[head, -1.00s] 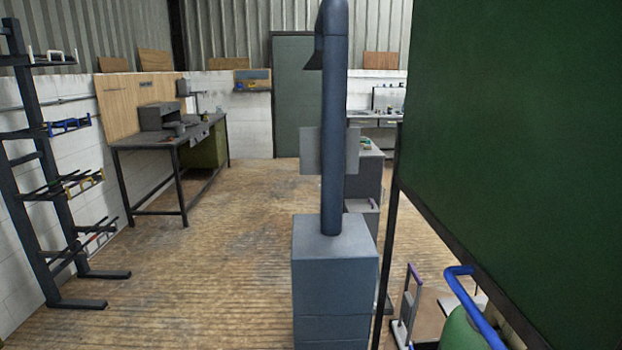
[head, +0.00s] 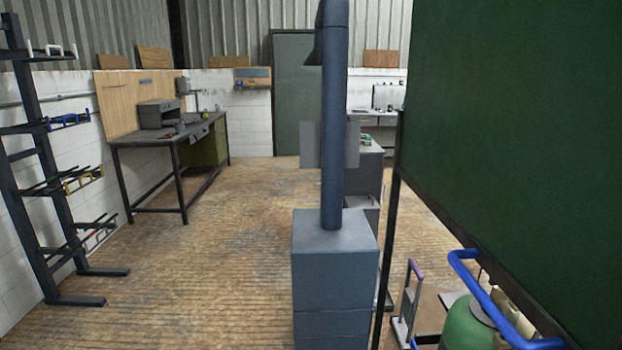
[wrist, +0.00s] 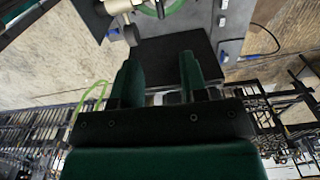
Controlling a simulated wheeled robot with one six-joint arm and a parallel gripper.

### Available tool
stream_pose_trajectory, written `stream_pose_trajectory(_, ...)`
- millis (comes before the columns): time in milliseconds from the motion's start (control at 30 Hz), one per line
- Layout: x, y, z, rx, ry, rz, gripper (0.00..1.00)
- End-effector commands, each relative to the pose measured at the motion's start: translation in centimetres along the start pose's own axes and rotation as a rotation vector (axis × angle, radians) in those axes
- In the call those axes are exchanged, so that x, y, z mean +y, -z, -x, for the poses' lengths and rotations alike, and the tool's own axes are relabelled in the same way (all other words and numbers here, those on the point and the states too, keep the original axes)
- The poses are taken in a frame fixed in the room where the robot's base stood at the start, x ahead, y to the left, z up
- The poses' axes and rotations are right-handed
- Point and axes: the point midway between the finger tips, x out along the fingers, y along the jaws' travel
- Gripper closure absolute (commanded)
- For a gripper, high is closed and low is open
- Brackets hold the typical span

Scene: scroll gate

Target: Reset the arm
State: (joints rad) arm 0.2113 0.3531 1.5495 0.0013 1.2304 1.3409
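My gripper (wrist: 161,72) shows only in the wrist view. Its two dark green fingers stand apart with a clear gap between them. I see nothing held between them. Beyond the fingers is a dark flat surface (wrist: 165,48) in front of a grey body that carries small fittings and a blue connector. My arm and gripper do not show in the head view, so the arm's overall pose is hidden.
A grey-blue cabinet with a tall duct (head: 335,270) stands ahead. A green curtain panel (head: 510,130) fills the right, above a green cylinder (head: 464,330) and blue handle (head: 462,272). A rack (head: 45,190) and workbench (head: 165,140) stand left. Floor between is clear.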

Motion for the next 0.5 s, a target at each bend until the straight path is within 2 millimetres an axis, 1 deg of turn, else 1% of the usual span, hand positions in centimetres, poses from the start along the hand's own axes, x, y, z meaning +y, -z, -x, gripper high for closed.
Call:
stream_pose_trajectory(33, 0.1, 0.0, -1.6, -0.003, -0.014, 0.000, 0.60)
stream_pose_trajectory(500, 0.2, -0.1, -11.6, -0.003, -0.013, 0.001, 0.60)
